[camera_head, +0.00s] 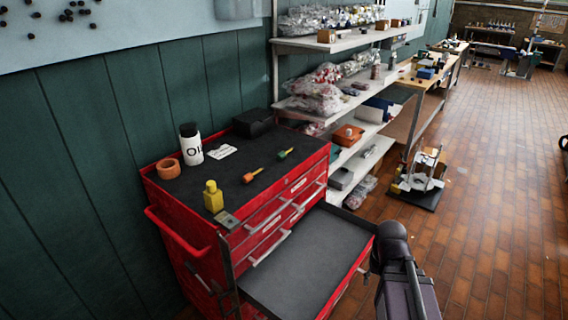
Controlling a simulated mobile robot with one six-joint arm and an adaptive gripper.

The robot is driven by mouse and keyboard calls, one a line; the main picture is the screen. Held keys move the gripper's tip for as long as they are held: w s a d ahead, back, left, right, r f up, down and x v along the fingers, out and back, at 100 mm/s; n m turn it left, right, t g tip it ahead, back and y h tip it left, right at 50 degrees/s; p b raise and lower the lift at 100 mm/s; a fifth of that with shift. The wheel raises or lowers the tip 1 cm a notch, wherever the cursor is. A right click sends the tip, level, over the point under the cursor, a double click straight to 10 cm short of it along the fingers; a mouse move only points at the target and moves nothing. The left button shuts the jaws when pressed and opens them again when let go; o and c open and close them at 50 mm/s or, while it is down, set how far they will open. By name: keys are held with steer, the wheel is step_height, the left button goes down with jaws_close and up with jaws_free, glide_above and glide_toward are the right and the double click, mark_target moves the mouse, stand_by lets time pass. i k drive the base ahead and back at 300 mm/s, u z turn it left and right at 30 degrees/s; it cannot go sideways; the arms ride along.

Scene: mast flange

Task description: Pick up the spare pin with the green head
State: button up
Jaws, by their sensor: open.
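The pin with the green head (283,155) lies on the black top mat (235,172) of a red tool cabinet (270,212), toward its right side. Its short shaft looks yellowish and points up and to the right. A second pin with an orange head (248,177) lies to its left and nearer the front, apart from it. Both pins look clear of other objects. A dark part of my arm shows at the lower right, beside the open drawer. My gripper's fingertips are not seen in this view.
Also on the cabinet stand a white oil bottle (191,147), brown ring (168,169), black box (253,122), white label (221,152), yellow bottle (213,198) and grey block (228,220). An empty drawer (305,262) juts out in front. Loaded shelves (340,113) stand behind.

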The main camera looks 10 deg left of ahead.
mark_target(282, 155)
steer(key=z, duration=0.05)
steer(key=k, duration=0.2)
steer(key=z, duration=0.1)
steer(key=i, duration=1.35)
steer(key=u, duration=0.65)
